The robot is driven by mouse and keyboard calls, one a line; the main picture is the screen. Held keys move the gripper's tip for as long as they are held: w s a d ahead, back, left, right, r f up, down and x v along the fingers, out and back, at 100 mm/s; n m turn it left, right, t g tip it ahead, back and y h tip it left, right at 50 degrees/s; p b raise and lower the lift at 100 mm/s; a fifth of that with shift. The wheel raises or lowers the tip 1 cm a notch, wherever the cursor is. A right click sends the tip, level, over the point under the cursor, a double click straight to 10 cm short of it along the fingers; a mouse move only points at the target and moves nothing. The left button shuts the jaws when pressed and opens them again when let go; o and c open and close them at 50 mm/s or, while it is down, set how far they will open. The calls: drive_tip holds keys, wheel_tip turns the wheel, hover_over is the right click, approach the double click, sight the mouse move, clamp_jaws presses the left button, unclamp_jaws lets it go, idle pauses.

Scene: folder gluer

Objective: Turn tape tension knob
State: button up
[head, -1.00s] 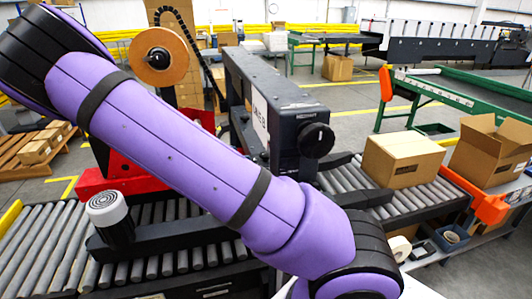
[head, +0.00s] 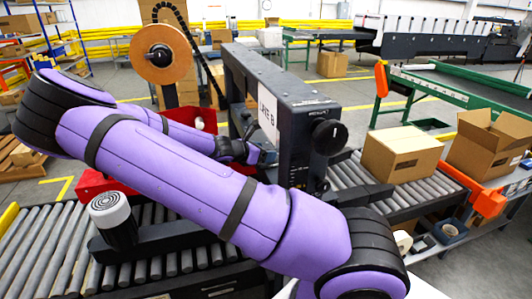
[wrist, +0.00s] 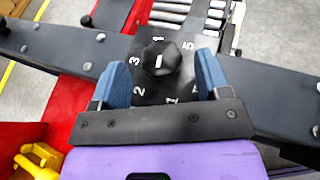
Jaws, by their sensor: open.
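A black faceted knob (wrist: 160,58) with a white mark on top sits on a black dial plate (wrist: 178,82) printed with white digits in the wrist view. My gripper (wrist: 160,68) is open, with one blue finger on either side of the knob. Gaps show between the fingers and the knob, so it is not gripped. In the head view my gripper (head: 266,157) is partly hidden beside the dark taping machine (head: 300,105), and this dial is not visible there. A separate large black round knob (head: 328,134) is on the machine's near end.
A dark beam (wrist: 268,92) with bolts crosses behind the dial. Red machine parts and a yellow fitting (wrist: 38,160) lie at lower left. In the head view a roller conveyor (head: 60,245) runs under the machine, with a tape roll (head: 160,55) above and a closed carton (head: 400,155) at right.

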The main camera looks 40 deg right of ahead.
drive_tip(key=shift+d+f, duration=0.25)
drive_tip(key=shift+d, duration=0.35)
drive_tip(key=c, duration=0.9)
drive_tip(key=shift+m+g, duration=0.3)
drive_tip(key=shift+m, duration=0.1)
drive_tip(key=m+g, duration=0.2)
drive_tip(key=m+g+y, duration=0.1)
drive_tip(key=shift+w+d+g, duration=0.1)
drive_tip(key=shift+w+g, duration=0.2)
drive_tip(key=shift+g, duration=0.1)
drive_tip(key=shift+w+m+g+y, duration=0.15)
drive_tip(key=shift+m+g+y, duration=0.85)
drive_tip(key=shift+m+g, duration=0.65)
drive_tip(key=shift+m, duration=0.25)
drive_tip(key=o, duration=0.9)
drive_tip(key=shift+d+g, duration=0.1)
drive_tip(key=shift+g, duration=0.15)
